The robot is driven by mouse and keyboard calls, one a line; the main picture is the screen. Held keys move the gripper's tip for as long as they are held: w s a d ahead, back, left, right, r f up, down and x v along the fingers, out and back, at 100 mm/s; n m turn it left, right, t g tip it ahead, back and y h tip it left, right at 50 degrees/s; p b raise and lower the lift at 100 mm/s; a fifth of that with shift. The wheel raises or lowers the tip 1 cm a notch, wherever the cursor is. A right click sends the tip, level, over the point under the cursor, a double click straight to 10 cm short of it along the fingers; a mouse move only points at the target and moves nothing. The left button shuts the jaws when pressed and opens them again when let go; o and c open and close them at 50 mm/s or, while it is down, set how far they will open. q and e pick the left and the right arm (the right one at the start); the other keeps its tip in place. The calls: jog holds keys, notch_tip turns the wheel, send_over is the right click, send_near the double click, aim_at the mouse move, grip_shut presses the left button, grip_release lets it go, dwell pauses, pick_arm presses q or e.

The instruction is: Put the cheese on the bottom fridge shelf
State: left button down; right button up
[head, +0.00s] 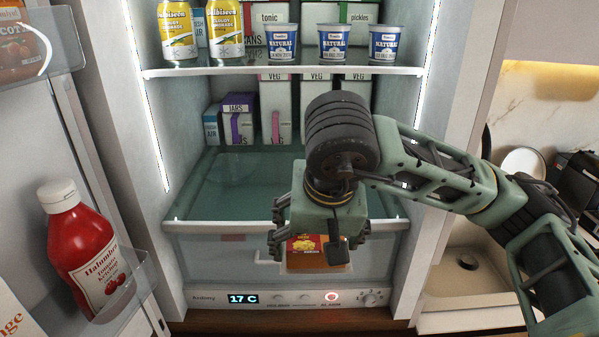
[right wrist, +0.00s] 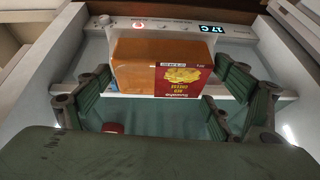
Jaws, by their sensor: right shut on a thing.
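The cheese (head: 306,262) is an orange block with a red and yellow label. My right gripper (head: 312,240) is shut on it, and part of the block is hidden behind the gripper. In the right wrist view the cheese (right wrist: 133,66) sits between the fingers (right wrist: 165,88), label to the right. The fridge stands open. Its bottom shelf (head: 240,180) is a greenish glass plate with a pale front rim, above a clear drawer. In the head view the cheese appears in front of the drawer, below the shelf rim. My left gripper is out of view.
Several cartons (head: 240,120) stand at the back of the bottom shelf; its front left is bare. The shelf above (head: 290,71) holds cans and yogurt cups. A ketchup bottle (head: 82,250) stands in the open door's rack at left. A control panel (head: 285,298) lies below the drawer.

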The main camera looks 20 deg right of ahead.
jog(key=w+d+p, duration=0.1)
jog(key=w, duration=0.5)
jog(key=w+d+p, duration=0.1)
jog(key=w+p, duration=0.1)
jog(key=w, duration=0.4)
jog(key=w+d+p, duration=0.1)
jog(key=w+p, duration=0.1)
jog(key=w, duration=0.4)
jog(key=shift+r, duration=0.1)
jog(key=shift+w+d+p, duration=0.2)
jog(key=shift+w+p, duration=0.25)
jog(key=shift+w, duration=0.4)
jog(key=w, duration=0.2)
jog(key=shift+w+d+p, duration=0.25)
jog(key=shift+w+p, duration=0.1)
jog(key=shift+p, duration=0.05)
jog(key=shift+f, duration=0.4)
jog(key=shift+s, duration=0.1)
jog(key=shift+f, duration=0.1)
jog(key=o, duration=1.9)
jog(key=shift+c, duration=0.2)
